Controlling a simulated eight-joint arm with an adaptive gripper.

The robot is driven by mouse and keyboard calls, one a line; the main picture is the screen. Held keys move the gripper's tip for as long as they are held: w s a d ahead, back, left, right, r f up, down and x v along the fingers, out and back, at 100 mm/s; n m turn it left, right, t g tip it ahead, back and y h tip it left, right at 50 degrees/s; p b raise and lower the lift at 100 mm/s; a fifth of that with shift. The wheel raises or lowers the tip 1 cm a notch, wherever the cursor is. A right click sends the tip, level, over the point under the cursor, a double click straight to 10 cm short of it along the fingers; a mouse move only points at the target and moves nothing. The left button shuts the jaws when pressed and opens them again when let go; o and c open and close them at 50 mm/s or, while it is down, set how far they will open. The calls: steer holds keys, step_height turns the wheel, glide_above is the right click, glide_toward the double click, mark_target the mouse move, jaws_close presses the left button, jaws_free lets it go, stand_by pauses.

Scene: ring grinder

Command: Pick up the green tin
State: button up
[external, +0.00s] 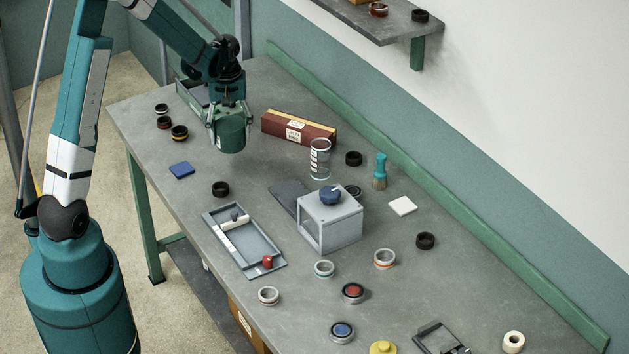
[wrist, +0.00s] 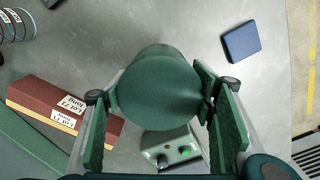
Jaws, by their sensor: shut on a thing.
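The green tin (external: 230,134) is a dark green cylinder near the far left part of the table in the external view. My gripper (external: 229,115) is above it with its fingers on either side, shut on the tin.
A maroon box (external: 299,130) lies right of the tin. A blue square (external: 181,170) and a dark ring (external: 220,188) lie nearer. A grey tray (external: 218,230), a grey box frame (external: 330,228) with a blue knob and several rings occupy the table's middle and right.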

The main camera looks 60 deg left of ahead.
mark_target(230, 123)
steer(key=shift+r, duration=1.95)
